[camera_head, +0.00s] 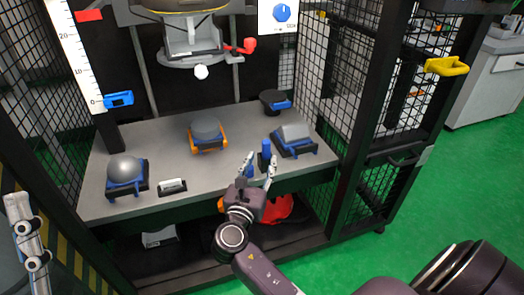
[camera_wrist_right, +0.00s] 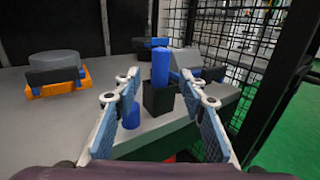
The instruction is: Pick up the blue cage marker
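A blue cylinder, which looks like the cage marker (camera_head: 266,147), stands upright in a small black holder (camera_head: 262,164) near the front right of the grey table (camera_head: 170,143). It also shows in the right wrist view (camera_wrist_right: 160,66), above the black holder (camera_wrist_right: 158,99). A second, short blue cylinder (camera_wrist_right: 131,117) stands nearer, to the left of the holder. My right gripper (camera_head: 262,160) is open and empty. Its fingers point at the holder, with the marker seen between the fingertips. Part of what looks like my left gripper (camera_head: 30,238) shows at the left edge; its opening is unclear.
A grey disc on an orange cradle (camera_head: 208,147), a grey dome on a blue cradle (camera_head: 124,181) and a grey block on a blue cradle (camera_head: 295,147) sit on the table. Black mesh cage walls (camera_head: 335,70) rise at the right. A white label block (camera_head: 172,186) lies near the front.

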